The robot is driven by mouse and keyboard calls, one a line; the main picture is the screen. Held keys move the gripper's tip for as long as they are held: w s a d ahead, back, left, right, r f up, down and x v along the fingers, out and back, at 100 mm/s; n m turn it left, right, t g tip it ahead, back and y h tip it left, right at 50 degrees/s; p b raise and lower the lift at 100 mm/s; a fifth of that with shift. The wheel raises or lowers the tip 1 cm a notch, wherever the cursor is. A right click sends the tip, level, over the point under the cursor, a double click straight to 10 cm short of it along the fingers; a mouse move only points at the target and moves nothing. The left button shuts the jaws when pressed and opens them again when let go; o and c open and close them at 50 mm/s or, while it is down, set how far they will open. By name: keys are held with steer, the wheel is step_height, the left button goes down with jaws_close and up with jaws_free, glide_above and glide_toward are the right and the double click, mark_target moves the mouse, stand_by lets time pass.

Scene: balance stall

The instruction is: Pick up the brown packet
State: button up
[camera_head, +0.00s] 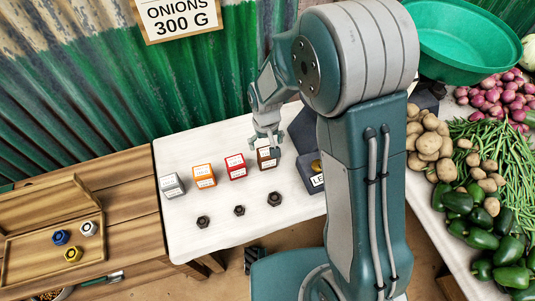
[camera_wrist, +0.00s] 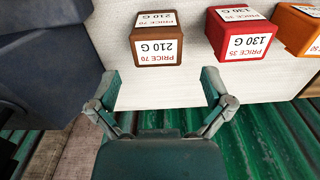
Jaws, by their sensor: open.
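The brown packet (camera_head: 267,158) is a small box at the right end of a row of packets on the white table (camera_head: 245,223). In the wrist view the brown packet (camera_wrist: 157,40) carries white labels reading "210 G" and "PRICE 70". My gripper (camera_head: 266,138) is at the packet's far side in the head view. In the wrist view my gripper (camera_wrist: 160,88) is open and empty, with bare white table between its fingers. The packet lies beyond the fingertips, apart from them.
A red packet (camera_head: 236,167), an orange packet (camera_head: 204,176) and a white packet (camera_head: 172,186) stand to the left. Several dark hex weights, including one (camera_head: 274,199), lie in front. A dark scale body (camera_wrist: 45,75) is close beside my gripper. Vegetables and a green basin (camera_head: 462,40) are at right.

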mark_target(267, 151)
step_height(267, 151, down, 2)
steer(key=shift+a+f, duration=0.1)
steer(key=shift+w+f, duration=0.15)
steer(key=shift+f, duration=1.2)
steer(key=shift+w+f, duration=0.15)
steer(key=shift+f, duration=1.15)
steer(key=c, duration=1.1)
